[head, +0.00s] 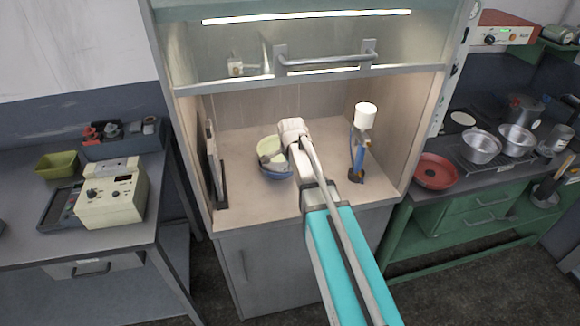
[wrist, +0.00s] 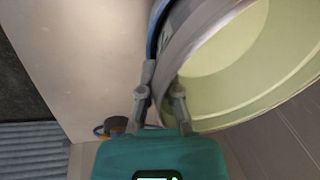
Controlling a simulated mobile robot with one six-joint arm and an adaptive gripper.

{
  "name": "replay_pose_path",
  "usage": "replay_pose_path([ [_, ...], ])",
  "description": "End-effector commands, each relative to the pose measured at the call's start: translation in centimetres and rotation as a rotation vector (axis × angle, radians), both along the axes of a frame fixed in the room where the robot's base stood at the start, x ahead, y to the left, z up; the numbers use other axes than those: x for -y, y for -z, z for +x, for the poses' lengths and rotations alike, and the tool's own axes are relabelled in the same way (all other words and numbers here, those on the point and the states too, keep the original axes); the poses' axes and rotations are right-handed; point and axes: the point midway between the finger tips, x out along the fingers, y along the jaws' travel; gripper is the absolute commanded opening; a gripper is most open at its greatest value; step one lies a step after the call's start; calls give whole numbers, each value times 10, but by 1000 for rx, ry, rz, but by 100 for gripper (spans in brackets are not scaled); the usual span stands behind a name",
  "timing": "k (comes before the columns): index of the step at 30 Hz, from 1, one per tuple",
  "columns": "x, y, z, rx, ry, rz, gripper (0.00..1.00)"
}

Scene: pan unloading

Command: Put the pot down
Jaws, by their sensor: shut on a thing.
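The pot (head: 267,147) is inside the fume hood, toward its left-middle. Its pale yellow-green inside faces the camera, and a blue part shows along its lower edge. In the wrist view the pot (wrist: 225,65) fills the upper right, with a grey band along its rim. My gripper (wrist: 164,80) is shut on the pot's wall at the rim, one finger on each side. In the head view my wrist hides part of the pot and the fingers. I cannot tell whether the pot's bottom touches the hood floor.
The hood floor (head: 243,200) is bare in front of the pot. A blue stand with a white top (head: 366,115) stands to the right. A dark-framed panel (head: 215,165) is at the left wall. The raised sash handle (head: 325,60) is above my arm.

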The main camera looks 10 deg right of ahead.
Motion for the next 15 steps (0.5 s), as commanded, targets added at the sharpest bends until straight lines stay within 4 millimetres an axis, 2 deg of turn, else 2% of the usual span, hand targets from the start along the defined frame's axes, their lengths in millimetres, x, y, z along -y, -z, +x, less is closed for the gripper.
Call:
replay_pose_path([
  [10, 0, 7, 0, 1, 0, 0, 0],
  [15, 0, 6, 0, 0, 0, 0, 33],
])
